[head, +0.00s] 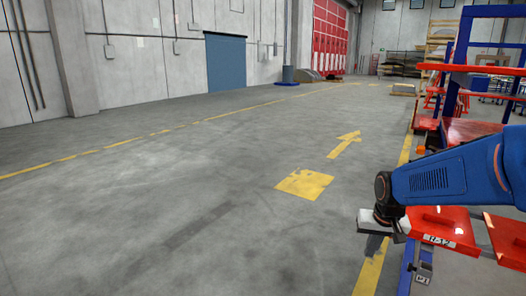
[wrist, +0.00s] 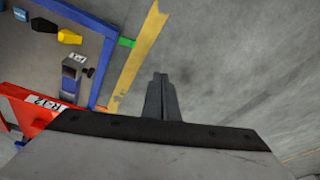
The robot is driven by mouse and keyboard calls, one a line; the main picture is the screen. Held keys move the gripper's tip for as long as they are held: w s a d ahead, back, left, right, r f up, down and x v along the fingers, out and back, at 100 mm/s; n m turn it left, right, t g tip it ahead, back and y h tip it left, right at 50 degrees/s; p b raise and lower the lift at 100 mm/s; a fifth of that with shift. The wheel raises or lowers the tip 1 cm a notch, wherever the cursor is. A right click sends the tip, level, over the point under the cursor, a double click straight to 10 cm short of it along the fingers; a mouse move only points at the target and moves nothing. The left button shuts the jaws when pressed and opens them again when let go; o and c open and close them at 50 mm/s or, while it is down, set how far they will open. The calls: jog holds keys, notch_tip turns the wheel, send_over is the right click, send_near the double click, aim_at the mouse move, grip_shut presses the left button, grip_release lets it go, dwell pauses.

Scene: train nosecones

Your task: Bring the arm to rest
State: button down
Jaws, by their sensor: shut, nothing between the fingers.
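My arm, blue with a dark wrist joint, reaches in from the right edge of the head view. My gripper (head: 374,246) is at its end, low over the floor by the yellow line. In the wrist view my gripper (wrist: 160,78) shows two dark fingers side by side, shut with nothing between them. They point out over bare grey floor, next to the yellow line. No object touches the fingertips.
A red R-12 panel (head: 437,228) and a blue rack (head: 459,50) stand close on the right. The wrist view shows a blue frame (wrist: 105,50) left of the fingers. The concrete floor (head: 150,220) to the left is clear, with a yellow arrow (head: 345,144).

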jog(key=s+a+r+n+t, duration=0.1)
jog(key=s+r, duration=0.2)
jog(key=s, duration=0.8)
jog(key=s+a+r+n, duration=0.1)
jog(key=s+a+r, duration=0.1)
jog(key=s, duration=1)
jog(key=shift+s+a+r+n+t, duration=0.2)
jog(key=shift+r+n+t, duration=0.15)
jog(key=shift+r, duration=0.2)
jog(key=shift+w, duration=0.1)
